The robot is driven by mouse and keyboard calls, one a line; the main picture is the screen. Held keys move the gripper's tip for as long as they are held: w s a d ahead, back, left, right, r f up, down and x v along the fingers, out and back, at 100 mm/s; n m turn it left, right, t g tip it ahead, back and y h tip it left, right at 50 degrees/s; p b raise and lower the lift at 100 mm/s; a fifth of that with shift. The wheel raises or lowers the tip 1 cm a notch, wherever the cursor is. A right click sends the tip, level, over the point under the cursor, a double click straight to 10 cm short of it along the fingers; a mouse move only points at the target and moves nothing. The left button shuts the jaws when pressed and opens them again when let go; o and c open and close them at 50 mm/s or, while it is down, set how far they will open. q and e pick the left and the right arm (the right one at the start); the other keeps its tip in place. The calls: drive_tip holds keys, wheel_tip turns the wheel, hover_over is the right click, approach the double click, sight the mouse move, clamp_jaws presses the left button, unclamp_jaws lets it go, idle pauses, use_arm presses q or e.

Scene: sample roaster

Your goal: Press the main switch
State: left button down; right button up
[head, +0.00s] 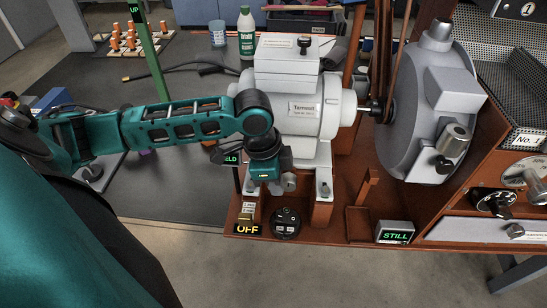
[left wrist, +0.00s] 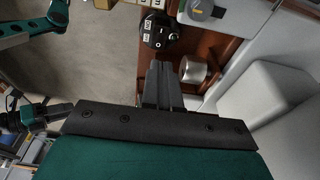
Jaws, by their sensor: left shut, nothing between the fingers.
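A round black switch unit with small white labels (head: 286,223) sits on the front edge of the brown machine base, just right of a lit OFF sign (head: 248,229). I take it as the main switch. It also shows at the top of the left wrist view (left wrist: 159,31). My left gripper (head: 276,187) points down just above and behind the unit, below the grey motor. In the left wrist view its two fingers (left wrist: 158,66) are together and empty, their tips apart from the unit in the picture.
A grey motor (head: 302,108) stands over the gripper. A silver knob (left wrist: 193,69) is close beside the fingers. A lit STILL sign (head: 395,232) and a control panel with knobs (head: 493,202) lie to the right. Open floor (head: 330,275) is in front.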

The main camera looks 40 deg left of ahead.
sight(280, 216)
use_arm(q)
wheel_tip(280, 216, down, 10)
drive_tip(key=shift+w+d+r+b, duration=0.1)
drive_tip(key=shift+d+b, duration=0.05)
drive_tip(key=shift+b, duration=0.75)
